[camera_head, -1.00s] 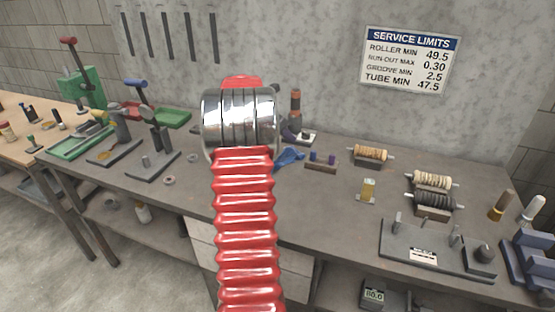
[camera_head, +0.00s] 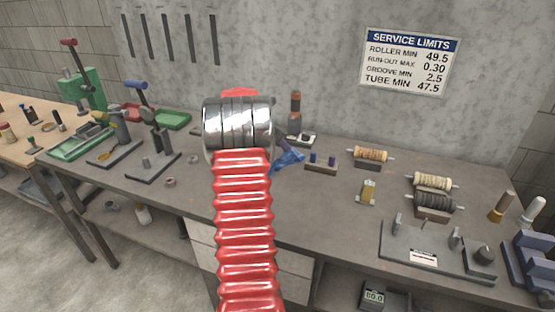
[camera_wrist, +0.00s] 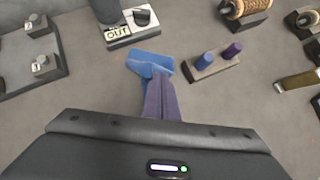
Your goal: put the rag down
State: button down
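The blue rag (camera_head: 288,161) shows just right of my silver wrist in the head view, over the middle of the bench. In the wrist view the rag (camera_wrist: 150,62) is crumpled at the tips of my gripper (camera_wrist: 159,80), whose two purple-grey fingers are together. The gripper looks shut on the rag. Its fingers are mostly hidden behind my arm in the head view. The rag is at or close above the bench top (camera_head: 300,205); I cannot tell whether it touches.
A small block with blue and purple pegs (camera_wrist: 213,66) stands right of the rag. A post on a base with an "OUT" label (camera_wrist: 130,33) stands behind it. Rollers on stands (camera_head: 370,154) are farther right. Bare bench lies around the rag's front and left.

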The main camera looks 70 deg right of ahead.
jog(key=shift+f, duration=2.5)
notch_tip(320, 180, up, 9)
